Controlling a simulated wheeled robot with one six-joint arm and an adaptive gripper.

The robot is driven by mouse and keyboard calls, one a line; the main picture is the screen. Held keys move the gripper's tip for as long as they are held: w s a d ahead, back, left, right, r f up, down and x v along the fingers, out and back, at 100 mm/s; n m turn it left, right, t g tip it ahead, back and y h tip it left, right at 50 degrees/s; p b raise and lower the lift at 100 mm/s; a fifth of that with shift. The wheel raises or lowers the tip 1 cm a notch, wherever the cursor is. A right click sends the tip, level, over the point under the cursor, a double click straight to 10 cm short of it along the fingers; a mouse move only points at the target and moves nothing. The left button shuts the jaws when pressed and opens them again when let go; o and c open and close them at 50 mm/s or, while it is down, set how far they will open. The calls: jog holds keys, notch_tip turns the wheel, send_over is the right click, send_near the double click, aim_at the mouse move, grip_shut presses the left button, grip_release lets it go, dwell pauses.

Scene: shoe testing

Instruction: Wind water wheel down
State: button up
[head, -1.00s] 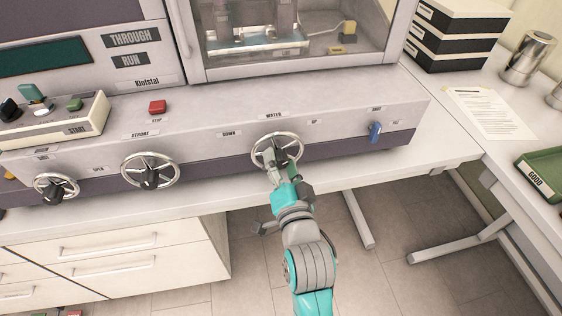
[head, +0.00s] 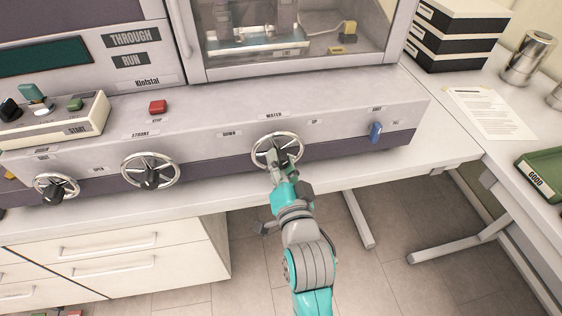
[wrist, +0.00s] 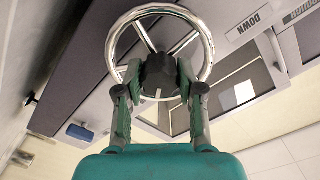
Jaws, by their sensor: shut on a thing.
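The water wheel (head: 259,148) is a chrome handwheel with a dark hub, on the machine's front panel under the WATER label (head: 273,115). The DOWN label (head: 229,133) is to its left and the UP label (head: 314,122) to its right. My gripper (head: 278,160) is at the wheel's hub, its fingers covering part of the wheel. In the wrist view the wheel (wrist: 116,30) is seen with its dark hub (wrist: 160,76) between the fingers of my gripper (wrist: 159,90), which are shut on the hub.
The stroke wheel (head: 150,154) and another handwheel (head: 56,187) are to the left. A blue switch (head: 376,131) is on the right of the panel, and a red stop button (head: 157,107) is on the ledge. Drawers (head: 110,255) stand below left.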

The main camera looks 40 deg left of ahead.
jog(key=n, duration=0.9)
jog(key=shift+n, duration=0.4)
dwell(0.4)
jog(key=o, duration=1.1)
jog(key=shift+o, duration=0.2)
jog(key=v, duration=1.2)
jog(key=shift+w+d+f, duration=0.1)
jog(key=shift+d, duration=0.05)
